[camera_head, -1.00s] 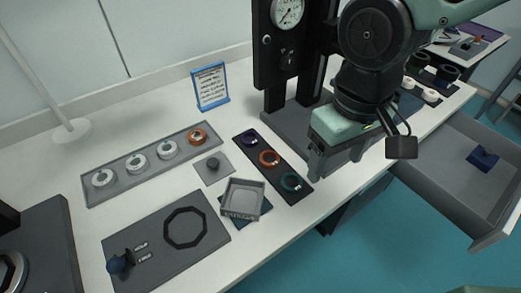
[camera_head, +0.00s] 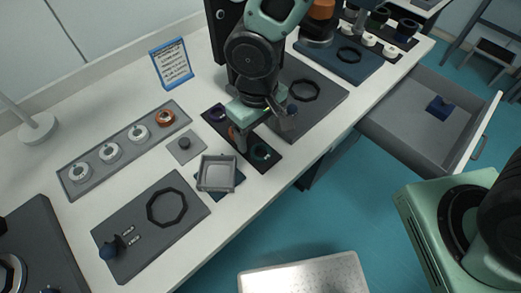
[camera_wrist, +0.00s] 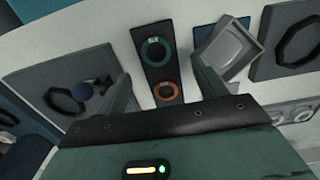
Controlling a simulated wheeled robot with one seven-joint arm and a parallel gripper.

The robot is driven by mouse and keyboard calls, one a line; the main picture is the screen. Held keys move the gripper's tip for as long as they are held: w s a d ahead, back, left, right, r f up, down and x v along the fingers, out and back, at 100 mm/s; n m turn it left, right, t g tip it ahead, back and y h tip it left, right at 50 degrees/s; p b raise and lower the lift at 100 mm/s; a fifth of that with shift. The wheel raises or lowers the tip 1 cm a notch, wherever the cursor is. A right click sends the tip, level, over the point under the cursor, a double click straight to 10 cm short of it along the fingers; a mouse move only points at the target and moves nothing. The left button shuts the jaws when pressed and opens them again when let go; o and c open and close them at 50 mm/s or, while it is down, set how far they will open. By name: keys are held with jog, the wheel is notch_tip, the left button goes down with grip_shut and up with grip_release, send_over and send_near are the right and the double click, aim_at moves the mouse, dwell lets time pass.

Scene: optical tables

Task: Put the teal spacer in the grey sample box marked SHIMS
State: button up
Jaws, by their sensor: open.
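The teal spacer (camera_head: 261,152) is a ring lying at the near end of a dark strip-shaped mat (camera_head: 268,167). It also shows in the wrist view (camera_wrist: 154,49), between and beyond my two fingers. The grey sample box (camera_head: 216,174) is an open square tray just left of the mat, on a dark blue pad; in the wrist view it is at upper right (camera_wrist: 228,50). Its marking is too small to read now. My gripper (camera_head: 258,138) is open and empty above the mat, and partly hides an orange ring (camera_wrist: 166,91) there.
A dark blue ring (camera_head: 217,112) lies at the mat's far end. A grey tray (camera_head: 92,178) with white and orange rings is at left. A dark plate (camera_head: 150,240) with an octagonal outline lies in front. An open drawer (camera_head: 410,110) juts out at right.

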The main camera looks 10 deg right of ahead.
aim_at(261, 151)
jog(key=shift+d+f+p, duration=0.15)
jog(key=shift+f+p, duration=0.1)
jog(key=shift+f, duration=1.4)
jog(key=shift+d+f+p, duration=0.15)
jog(key=shift+f+p, duration=0.05)
jog(key=shift+f, duration=1.45)
jog(key=c, duration=1.1)
jog(key=shift+r, duration=0.1)
jog(key=shift+c, duration=0.2)
